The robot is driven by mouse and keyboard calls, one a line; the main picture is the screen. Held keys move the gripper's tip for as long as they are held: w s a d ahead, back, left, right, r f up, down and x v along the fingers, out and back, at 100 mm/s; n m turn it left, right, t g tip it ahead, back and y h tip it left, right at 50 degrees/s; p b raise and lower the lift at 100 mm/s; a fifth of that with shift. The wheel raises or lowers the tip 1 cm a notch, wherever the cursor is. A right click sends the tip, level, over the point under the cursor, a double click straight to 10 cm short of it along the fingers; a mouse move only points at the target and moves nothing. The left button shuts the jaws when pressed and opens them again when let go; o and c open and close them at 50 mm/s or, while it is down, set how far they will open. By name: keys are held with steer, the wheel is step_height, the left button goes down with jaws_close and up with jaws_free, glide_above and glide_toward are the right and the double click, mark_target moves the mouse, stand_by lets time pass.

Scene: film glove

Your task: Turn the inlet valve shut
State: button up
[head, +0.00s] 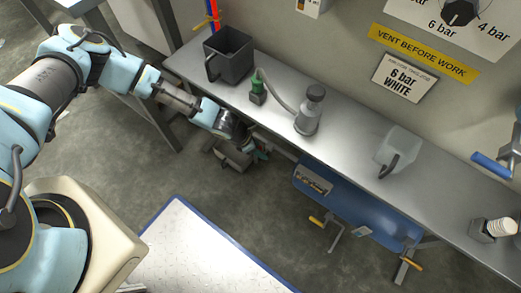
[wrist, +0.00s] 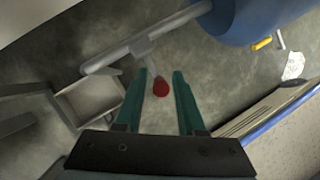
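A grey pipe (wrist: 178,28) with a tee runs from the blue tank in the wrist view. A short stem below the tee ends in a red grip (wrist: 160,87), which looks like the inlet valve's handle. My gripper (wrist: 160,76) has two green fingers spread apart, with the red grip showing between them and a gap on each side. I cannot tell how deep the grip sits between them. In the head view my gripper (head: 260,154) is low at the bench's front edge, and the red grip is hidden there.
The blue tank (head: 345,205) hangs under the grey bench (head: 350,135), with yellow-ended handles (head: 316,221) below it. On the bench stand a dark jug (head: 230,57), a grey bottle-like fitting (head: 308,115) and a clear jug (head: 400,147). A blue-edged white platform (head: 195,250) stands in front.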

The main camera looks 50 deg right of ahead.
steer(key=shift+o, duration=0.6)
steer(key=shift+r, duration=0.1)
steer(key=v, duration=0.7)
steer(key=shift+r+p, duration=0.2)
steer(key=shift+p, duration=0.1)
steer(key=shift+w+a, duration=0.1)
steer(key=shift+a, duration=0.05)
